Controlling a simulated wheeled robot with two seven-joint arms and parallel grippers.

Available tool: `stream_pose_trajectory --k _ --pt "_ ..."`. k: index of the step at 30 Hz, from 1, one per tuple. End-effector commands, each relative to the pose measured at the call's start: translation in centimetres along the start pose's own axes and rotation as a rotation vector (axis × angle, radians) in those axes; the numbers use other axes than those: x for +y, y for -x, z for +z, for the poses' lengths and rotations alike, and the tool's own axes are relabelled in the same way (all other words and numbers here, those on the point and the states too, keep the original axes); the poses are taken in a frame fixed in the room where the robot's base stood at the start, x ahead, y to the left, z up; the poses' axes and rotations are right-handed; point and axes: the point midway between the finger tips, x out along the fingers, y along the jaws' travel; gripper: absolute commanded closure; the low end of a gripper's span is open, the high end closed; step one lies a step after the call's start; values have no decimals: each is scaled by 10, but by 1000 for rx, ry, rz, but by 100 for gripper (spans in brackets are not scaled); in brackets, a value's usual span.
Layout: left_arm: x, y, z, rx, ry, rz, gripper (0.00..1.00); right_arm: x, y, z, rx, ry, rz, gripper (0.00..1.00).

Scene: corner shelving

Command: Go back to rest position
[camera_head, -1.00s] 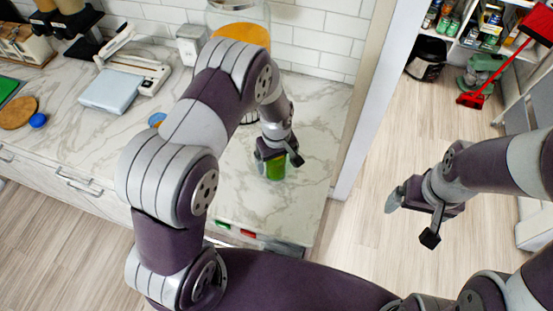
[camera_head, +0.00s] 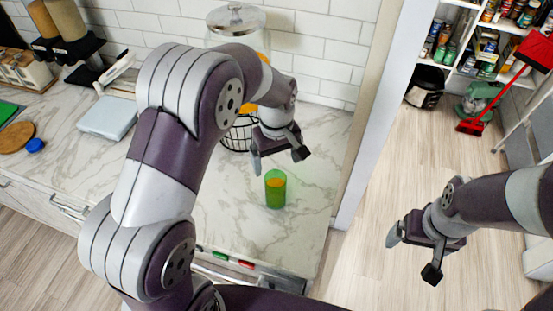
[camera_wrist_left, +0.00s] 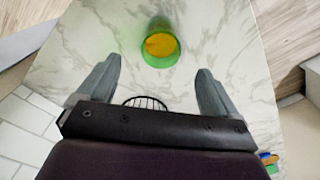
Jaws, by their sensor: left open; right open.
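My left gripper (camera_head: 279,160) is open and empty above the marble counter, a little behind and above a green cup. The green cup (camera_head: 275,190) holds something orange and stands upright on the counter, apart from the fingers. In the left wrist view the cup (camera_wrist_left: 160,46) lies beyond the two spread fingertips (camera_wrist_left: 158,75), with nothing between them. My right gripper (camera_head: 412,254) is open and empty over the wooden floor at the right.
A glass dispenser (camera_head: 236,20) and a black wire basket (camera_head: 238,134) stand behind my left arm. A white door frame (camera_head: 365,120) edges the counter's right end. Shelves (camera_head: 468,65) and a red broom (camera_head: 473,126) are at the far right.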

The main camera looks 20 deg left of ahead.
Motion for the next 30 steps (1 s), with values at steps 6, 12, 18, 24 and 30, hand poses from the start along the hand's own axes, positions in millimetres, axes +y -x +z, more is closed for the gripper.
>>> stream_pose_trajectory --k 6,12,18,24,30 --pt "0 0 0 0 0 0 7 0 0 0 0 0 0 8" --pt "0 0 0 0 -3 0 7 0 0 0 0 0 0 8" --pt "-17 -12 15 16 -331 13 7 0 -1 0 0 0 0 8" --pt "-82 -9 58 62 -682 30 7 0 -10 1 0 0 0 8" --pt "-124 -2 86 96 -718 39 7 0 -17 2 0 0 0 8"
